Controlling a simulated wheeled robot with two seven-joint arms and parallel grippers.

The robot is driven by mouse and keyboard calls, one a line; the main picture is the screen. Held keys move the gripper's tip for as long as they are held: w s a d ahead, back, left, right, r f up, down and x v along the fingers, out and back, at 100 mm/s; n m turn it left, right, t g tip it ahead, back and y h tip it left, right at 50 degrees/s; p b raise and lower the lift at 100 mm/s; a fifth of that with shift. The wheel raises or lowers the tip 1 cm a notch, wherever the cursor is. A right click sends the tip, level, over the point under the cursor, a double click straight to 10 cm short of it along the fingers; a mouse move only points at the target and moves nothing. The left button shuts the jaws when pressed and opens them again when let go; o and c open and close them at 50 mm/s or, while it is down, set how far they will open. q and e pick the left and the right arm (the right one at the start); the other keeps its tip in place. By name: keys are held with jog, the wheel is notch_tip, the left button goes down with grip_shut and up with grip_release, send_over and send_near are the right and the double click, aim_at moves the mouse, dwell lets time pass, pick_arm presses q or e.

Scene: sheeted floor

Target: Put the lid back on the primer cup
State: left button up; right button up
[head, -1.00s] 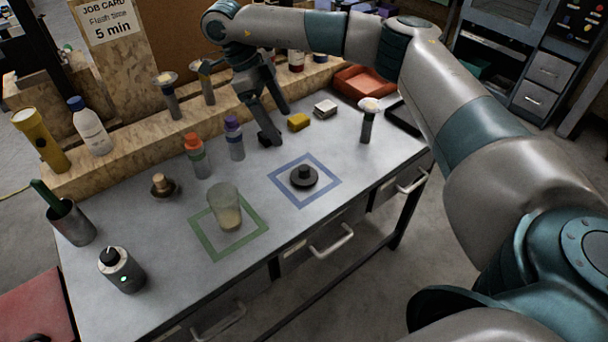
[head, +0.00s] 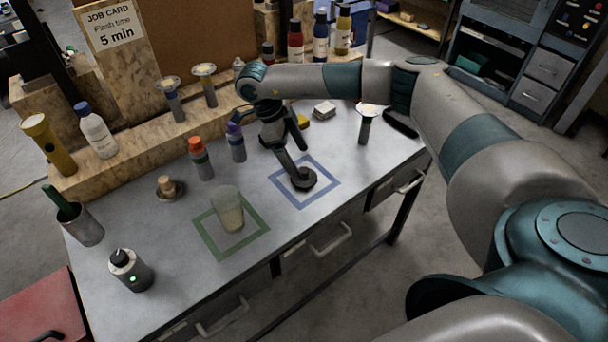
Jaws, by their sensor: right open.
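The dark round lid (head: 309,182) with a knob lies in the blue square outline (head: 331,184), right of the cup. My right gripper (head: 300,166) is open and points down at the lid. One finger reaches in front of the lid's knob, and the other is farther back. I cannot tell whether the fingers touch the lid. The knob is mostly hidden. My left gripper is out of view.
An orange-capped bottle (head: 201,160) and a purple-capped bottle (head: 236,143) stand behind the cup. A small brass-coloured piece (head: 167,187) on a dark base is left of the cup. A white-topped tool (head: 366,124) stands right of the lid.

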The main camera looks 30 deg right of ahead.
aim_at(304, 170)
jog(key=shift+s+d+f+p, duration=0.1)
jog(key=shift+s+f+p, duration=0.1)
jog(key=shift+f+p, duration=0.3)
jog(key=p+x, duration=0.2)
jog(key=x, duration=0.1)
jog(key=shift+s+f, duration=0.1)
jog(key=shift+f, duration=0.45)
jog(key=shift+c, duration=0.6)
jog(key=c, duration=1)
